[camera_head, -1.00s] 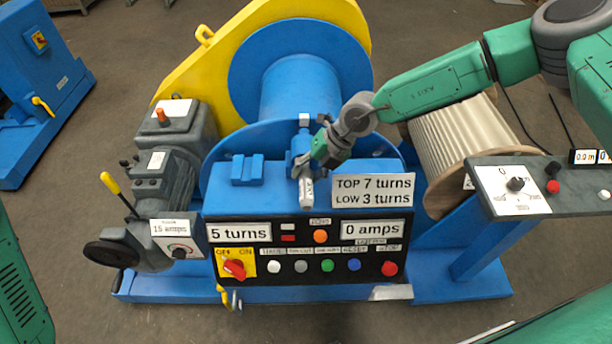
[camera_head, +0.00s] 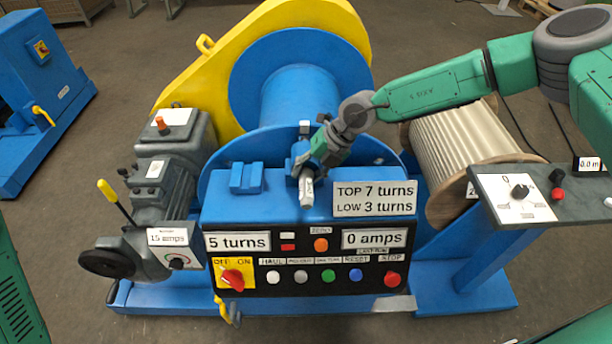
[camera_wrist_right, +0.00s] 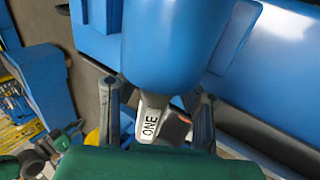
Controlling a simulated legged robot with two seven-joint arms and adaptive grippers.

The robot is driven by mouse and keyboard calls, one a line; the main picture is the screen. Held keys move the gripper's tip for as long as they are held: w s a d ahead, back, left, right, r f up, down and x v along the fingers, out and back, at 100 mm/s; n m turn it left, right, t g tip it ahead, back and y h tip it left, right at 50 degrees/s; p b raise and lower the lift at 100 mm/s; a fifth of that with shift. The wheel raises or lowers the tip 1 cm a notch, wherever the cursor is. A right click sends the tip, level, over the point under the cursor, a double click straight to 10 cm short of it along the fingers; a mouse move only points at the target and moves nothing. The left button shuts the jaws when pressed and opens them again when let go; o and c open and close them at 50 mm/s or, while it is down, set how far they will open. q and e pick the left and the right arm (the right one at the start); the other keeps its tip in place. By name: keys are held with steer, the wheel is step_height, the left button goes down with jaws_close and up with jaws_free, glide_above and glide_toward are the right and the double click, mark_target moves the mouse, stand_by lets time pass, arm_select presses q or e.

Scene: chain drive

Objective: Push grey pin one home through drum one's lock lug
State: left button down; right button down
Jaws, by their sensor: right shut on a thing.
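Grey pin one (camera_head: 307,191) shows as a pale grey stub at the blue lock lug (camera_head: 301,153), in front of blue drum one (camera_head: 300,95). In the right wrist view the pin (camera_wrist_right: 149,122) carries the word ONE, and its far part is hidden behind a large blue rounded body. My right gripper (camera_head: 309,163) is shut on the pin, with its dark fingers on either side of it in the wrist view (camera_wrist_right: 156,116). I cannot tell how deep the pin sits in the lug. My left gripper is out of view.
The control panel (camera_head: 310,288) with several buttons and a red switch is just below. A card reading TOP 7 turns, LOW 3 turns (camera_head: 375,198) stands right of the pin. A grey motor (camera_head: 165,195) is left, a rope reel (camera_head: 465,140) right.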

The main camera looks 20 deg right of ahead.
steer(key=c, duration=1)
jaws_free()
steer(key=shift+w+d, duration=0.1)
steer(key=shift+w, duration=0.05)
steer(key=shift+c, duration=0.2)
steer(key=shift+d, duration=0.1)
steer(key=v, duration=1.1)
steer(key=shift+d+r, duration=0.2)
steer(key=shift+r, duration=0.15)
